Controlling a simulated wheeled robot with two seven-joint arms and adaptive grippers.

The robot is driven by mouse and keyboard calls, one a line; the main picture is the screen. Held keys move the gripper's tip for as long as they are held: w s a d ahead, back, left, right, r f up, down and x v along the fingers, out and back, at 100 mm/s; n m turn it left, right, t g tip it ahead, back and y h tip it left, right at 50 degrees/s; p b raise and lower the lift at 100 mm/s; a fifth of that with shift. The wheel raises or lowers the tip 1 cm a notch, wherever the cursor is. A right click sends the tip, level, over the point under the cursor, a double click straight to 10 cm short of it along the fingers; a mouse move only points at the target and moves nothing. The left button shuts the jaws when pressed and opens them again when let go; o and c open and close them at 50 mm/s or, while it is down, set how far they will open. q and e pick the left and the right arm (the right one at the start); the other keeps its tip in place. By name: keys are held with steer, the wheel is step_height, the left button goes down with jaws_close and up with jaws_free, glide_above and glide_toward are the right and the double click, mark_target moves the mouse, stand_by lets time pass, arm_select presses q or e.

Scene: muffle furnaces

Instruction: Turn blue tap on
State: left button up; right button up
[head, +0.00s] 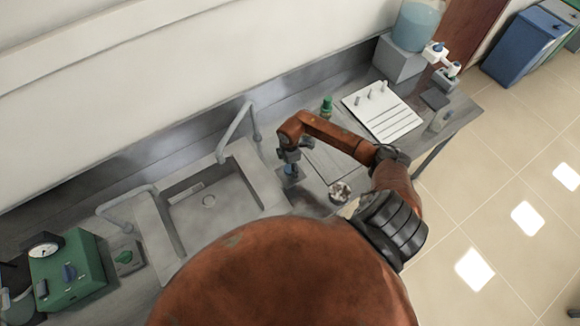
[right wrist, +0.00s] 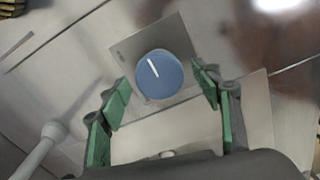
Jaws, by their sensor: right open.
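The blue tap (right wrist: 166,82) is a round blue knob with a white line on its face, on a square metal plate (right wrist: 124,49). In the right wrist view it lies ahead of and between the fingertips of my right gripper (right wrist: 160,73). The green-padded fingers are spread, one on each side, with gaps to the knob. In the head view my right gripper (head: 289,156) points down over the counter beside the sink, just above the blue tap (head: 291,171). Whether the fingers reach down around the knob is unclear. My left gripper is not in view.
A sink (head: 208,201) with a bent grey faucet (head: 238,130) lies left of my right gripper. A green bottle (head: 326,106) and a white rack (head: 383,112) stand to the right. A green box with a gauge (head: 68,270) stands at the far left.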

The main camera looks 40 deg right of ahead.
steer(key=c, duration=1.2)
steer(key=shift+o, duration=0.2)
